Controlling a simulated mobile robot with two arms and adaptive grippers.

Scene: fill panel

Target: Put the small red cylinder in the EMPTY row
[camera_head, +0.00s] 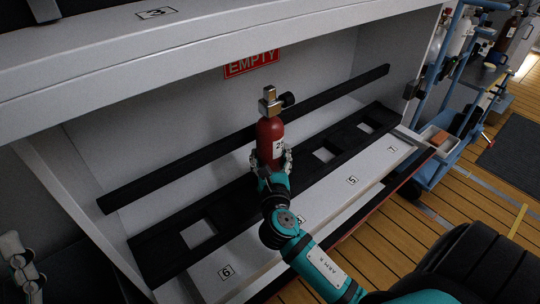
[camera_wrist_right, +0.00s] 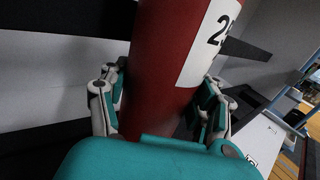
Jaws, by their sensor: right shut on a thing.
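The small red cylinder (camera_head: 270,133) has a metal valve, a black knob and a white label. It stands about upright in front of the row under the red EMPTY sign (camera_head: 251,63). My right gripper (camera_head: 271,160) is shut around its lower body. The right wrist view shows the red body (camera_wrist_right: 165,70) between both fingers. The row has a black rack (camera_head: 165,248) with square openings and a black bar behind it. The cylinder's base is hidden by my gripper, so I cannot tell if it sits in an opening. My left gripper (camera_head: 22,268) shows partly at the lower left edge.
A white shelf edge (camera_head: 200,62) overhangs the row. A white front ledge (camera_head: 325,202) carries number labels. A blue trolley (camera_head: 450,85) with cylinders stands at the right on the wooden floor. Other visible rack openings are free.

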